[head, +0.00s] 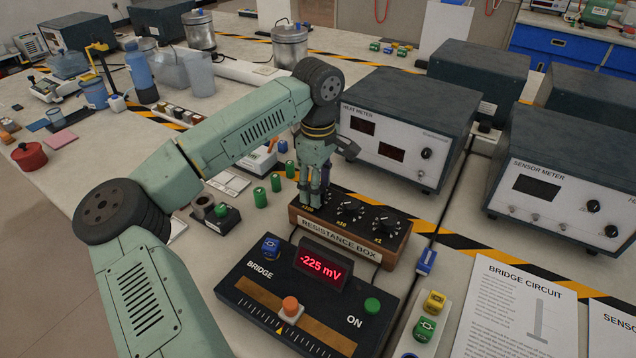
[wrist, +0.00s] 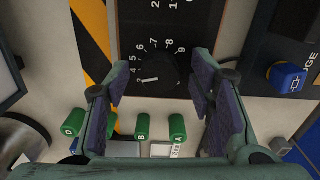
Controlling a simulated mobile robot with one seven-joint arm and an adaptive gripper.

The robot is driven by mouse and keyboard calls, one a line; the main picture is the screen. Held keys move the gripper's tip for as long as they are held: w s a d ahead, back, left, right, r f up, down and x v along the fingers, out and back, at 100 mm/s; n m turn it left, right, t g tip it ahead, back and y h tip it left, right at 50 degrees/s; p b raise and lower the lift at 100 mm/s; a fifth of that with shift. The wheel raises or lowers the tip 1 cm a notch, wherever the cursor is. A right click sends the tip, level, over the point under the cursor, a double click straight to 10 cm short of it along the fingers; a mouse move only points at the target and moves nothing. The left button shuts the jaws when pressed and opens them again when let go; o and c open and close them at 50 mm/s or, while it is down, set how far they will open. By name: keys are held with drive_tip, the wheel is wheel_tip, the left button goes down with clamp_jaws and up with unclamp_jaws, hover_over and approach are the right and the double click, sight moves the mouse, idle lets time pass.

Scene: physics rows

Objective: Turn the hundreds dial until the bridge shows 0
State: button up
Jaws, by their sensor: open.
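The resistance box (head: 345,238) has a row of black dials on its top. My gripper (head: 316,192) points down over its leftmost dial, which it mostly hides in the head view. In the wrist view my gripper (wrist: 160,72) is open, with one finger on each side of this black dial (wrist: 172,72). Contact between fingers and dial cannot be told.
The middle dial (head: 350,209) and right dial (head: 384,224) are close beside my gripper. Green cylinders (head: 260,197) stand left of the box. The heat meter (head: 395,155) stands behind it. The bridge has an orange knob (head: 290,306) and a green button (head: 372,306).

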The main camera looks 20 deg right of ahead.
drive_tip(key=c, duration=1.2)
drive_tip(key=shift+o, duration=0.2)
drive_tip(key=shift+n+b, duration=0.3)
drive_tip(key=shift+b, duration=0.1)
drive_tip(key=shift+f+n+b, duration=0.1)
drive_tip(key=shift+n+b, duration=0.2)
drive_tip(key=n+b, duration=0.2)
drive_tip(key=n, duration=0.1)
drive_tip(key=shift+b, duration=0.35)
drive_tip(key=n+b, duration=0.2)
drive_tip(key=n, duration=0.2)
drive_tip(key=shift+n, duration=0.3)
drive_tip(key=shift+n+b, duration=0.75)
drive_tip(key=shift+n, duration=0.65)
